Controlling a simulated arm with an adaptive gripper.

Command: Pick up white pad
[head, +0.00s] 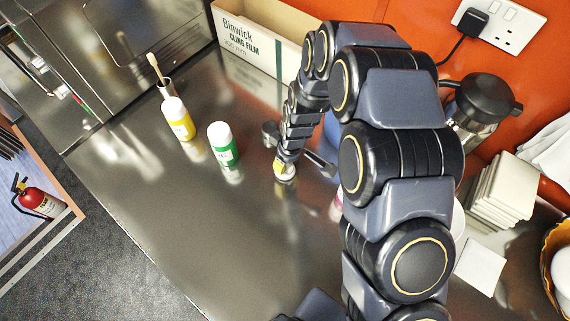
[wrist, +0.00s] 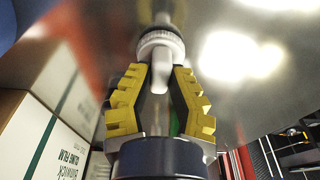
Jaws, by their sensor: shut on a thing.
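My gripper (head: 284,168) is low over the steel counter, in the middle of the head view. In the wrist view its yellow-toothed fingers (wrist: 160,88) are closed on a white piece (wrist: 161,52) with a round ribbed rim and a narrow tab between the fingers. In the head view only a little white shows at the fingertips, and I cannot tell if it touches the counter.
A green-labelled bottle (head: 223,146) and a yellow-labelled bottle (head: 178,119) stand left of my gripper. The cling film box (head: 252,49) is behind. A stack of pale squares (head: 503,190) and a dark-lidded jug (head: 484,101) are at right. The front left counter (head: 210,230) is clear.

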